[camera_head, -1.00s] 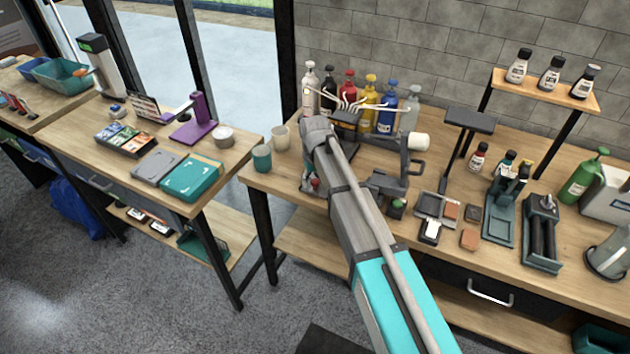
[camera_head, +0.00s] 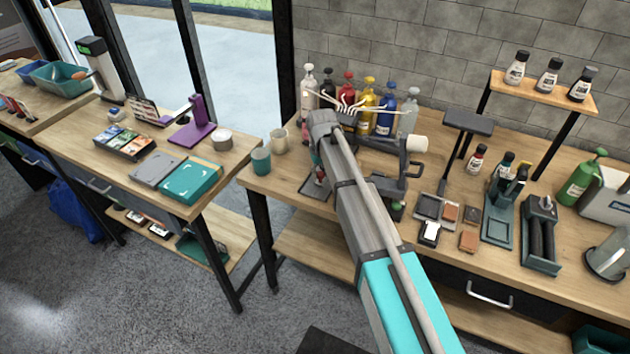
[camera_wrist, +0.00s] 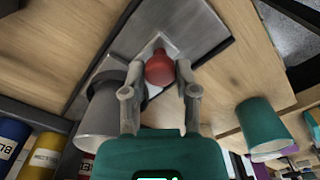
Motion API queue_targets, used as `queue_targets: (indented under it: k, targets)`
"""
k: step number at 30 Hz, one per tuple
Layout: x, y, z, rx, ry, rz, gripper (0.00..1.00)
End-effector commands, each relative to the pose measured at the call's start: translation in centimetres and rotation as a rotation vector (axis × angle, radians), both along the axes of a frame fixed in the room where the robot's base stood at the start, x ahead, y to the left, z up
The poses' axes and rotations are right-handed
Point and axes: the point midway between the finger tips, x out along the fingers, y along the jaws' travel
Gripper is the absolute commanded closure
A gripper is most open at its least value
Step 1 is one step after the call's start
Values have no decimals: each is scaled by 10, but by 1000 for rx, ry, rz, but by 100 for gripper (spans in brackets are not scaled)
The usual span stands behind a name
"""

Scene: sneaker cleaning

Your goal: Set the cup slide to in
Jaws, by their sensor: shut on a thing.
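The red knob (camera_wrist: 158,70) shows in the wrist view, on a pale metal piece (camera_wrist: 185,38) that lies along a dark flat base (camera_wrist: 215,52). I take this to be the cup slide. My gripper (camera_wrist: 160,90) has a finger on each side of the knob and is shut on it. A grey cup-like cylinder (camera_wrist: 99,118) stands beside the left finger. In the head view the slide's dark base (camera_head: 318,192) lies near the workbench's front left, with a little red (camera_head: 320,173) showing. My arm hides much of the slide there.
A teal cup (camera_head: 261,160) and a cream cup (camera_head: 279,141) stand left of the slide. Several coloured bottles (camera_head: 386,113) stand behind, with a rack of pale prongs (camera_head: 352,104) before them. A grey machine (camera_head: 400,165) stands close to the right of my arm.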

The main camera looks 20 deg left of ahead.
Motion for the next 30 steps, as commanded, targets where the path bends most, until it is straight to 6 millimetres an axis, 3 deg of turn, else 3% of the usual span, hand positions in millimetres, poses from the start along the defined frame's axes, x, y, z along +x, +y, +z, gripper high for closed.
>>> queue_targets:
  k: [1, 6, 17, 18, 21, 23, 30]
  targets:
    - [19, 1, 0, 0, 0, -3, 100]
    - [47, -2, 0, 0, 0, -1, 100]
    - [51, -4, 0, 0, 0, 0, 100]
    - [51, -4, 0, 0, 0, 0, 54]
    - [50, -4, 0, 0, 0, 0, 35]
    - [50, -4, 0, 0, 0, 0, 27]
    - [50, -4, 0, 0, 0, 0, 27]
